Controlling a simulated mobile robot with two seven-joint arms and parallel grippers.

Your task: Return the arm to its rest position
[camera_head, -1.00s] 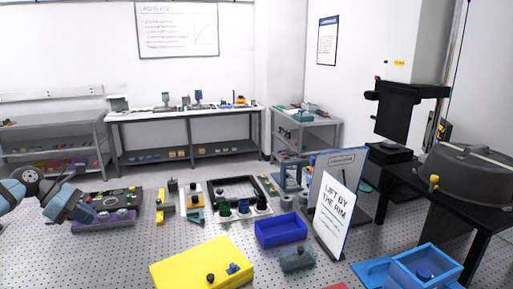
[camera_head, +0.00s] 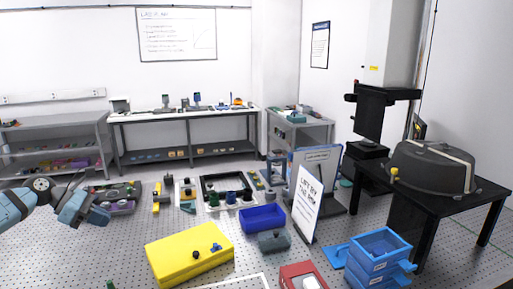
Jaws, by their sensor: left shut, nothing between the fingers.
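My left arm comes in from the left edge of the head view. Its gripper (camera_head: 95,216) is shut and empty. My right arm and gripper do not show.
A yellow case (camera_head: 180,262) lies at the front middle, with a blue bin (camera_head: 262,219) and a grey box (camera_head: 274,241) behind it to the right. A white sign (camera_head: 307,205) stands right of them. Stacked blue drawers (camera_head: 378,256) and a red box (camera_head: 302,277) are at front right.

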